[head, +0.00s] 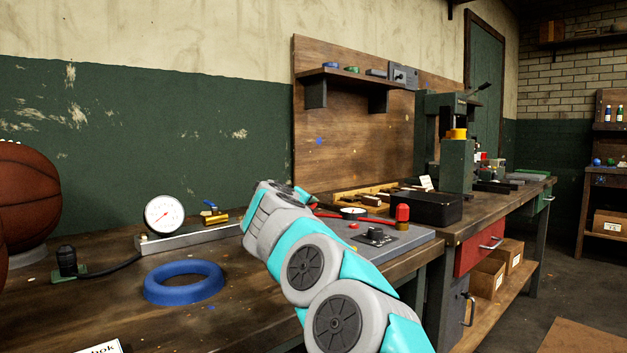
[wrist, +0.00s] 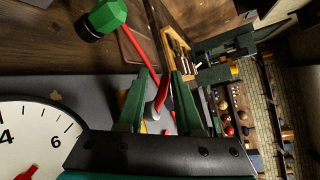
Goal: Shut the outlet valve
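In the wrist view my gripper (wrist: 160,72) has its two dark green fingers apart. A short curved red lever (wrist: 162,92) shows in the gap between them; I cannot tell if either finger touches it. It may be the outlet valve's handle, but the valve body is mostly hidden behind my gripper. In the head view a brass valve with a blue lever (head: 213,214) stands on a grey metal bar (head: 190,240), beside a white gauge (head: 165,215).
A white dial (wrist: 32,140) and a green-headed tool with a red handle (wrist: 104,17) are near my gripper in the wrist view. A blue ring (head: 184,282) lies on the wooden bench. A black box (head: 425,207) stands right of my arm.

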